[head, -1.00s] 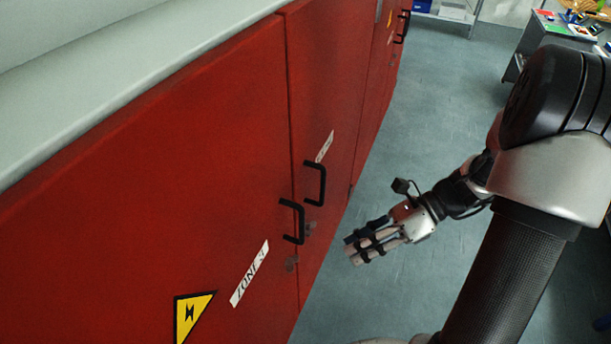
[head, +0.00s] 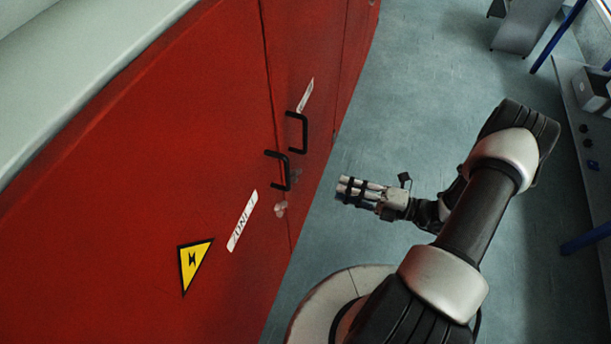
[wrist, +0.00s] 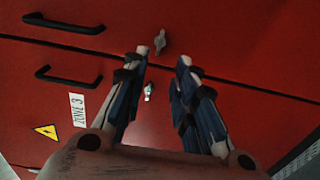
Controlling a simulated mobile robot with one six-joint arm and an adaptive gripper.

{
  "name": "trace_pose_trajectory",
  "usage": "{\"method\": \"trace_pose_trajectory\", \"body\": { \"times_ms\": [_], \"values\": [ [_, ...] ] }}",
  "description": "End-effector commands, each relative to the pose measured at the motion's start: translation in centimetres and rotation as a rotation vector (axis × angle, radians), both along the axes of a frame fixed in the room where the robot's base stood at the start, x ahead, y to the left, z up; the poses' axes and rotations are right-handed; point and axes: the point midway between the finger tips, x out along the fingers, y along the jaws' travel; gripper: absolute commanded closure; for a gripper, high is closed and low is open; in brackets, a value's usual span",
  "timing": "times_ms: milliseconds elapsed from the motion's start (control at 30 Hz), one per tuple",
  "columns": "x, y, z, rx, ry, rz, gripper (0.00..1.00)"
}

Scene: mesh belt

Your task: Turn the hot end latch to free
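Two small grey turn latches sit on the red doors near the door seam. In the wrist view one latch (wrist: 160,42) is just beyond the fingertips, and the other latch (wrist: 148,92) shows between the fingers. In the head view a latch (head: 280,208) sits below the near black handle; the far one is partly hidden. No marking shows which is the hot end latch. My gripper (head: 343,189) is in front of the doors, apart from them and pointing at them. In the wrist view its fingers (wrist: 164,58) are spread, with nothing between them.
Two black handles, one near (head: 287,170) and one far (head: 305,130), stand out from the red doors (head: 150,150). A label (head: 242,220), reading ZONE 3 in the wrist view, and a yellow warning triangle (head: 193,262) are on the near door. Grey floor (head: 400,90) is clear behind my arm.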

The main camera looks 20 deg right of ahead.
Motion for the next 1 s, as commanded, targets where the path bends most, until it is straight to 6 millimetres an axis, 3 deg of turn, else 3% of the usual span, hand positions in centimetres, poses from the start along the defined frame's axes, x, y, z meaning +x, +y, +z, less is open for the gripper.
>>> {"method": "trace_pose_trajectory", "body": {
  "times_ms": [200,500,700,1000],
  "values": [
    [2.8,4.2,0.0,0.001,0.001,0.008,0.74],
    [6.0,8.5,0.0,-0.002,0.0,0.005,0.74],
    [6.9,9.6,0.0,-0.001,0.0,0.002,0.74],
    [7.0,9.7,0.0,-0.001,0.0,0.001,0.75]
  ]
}}
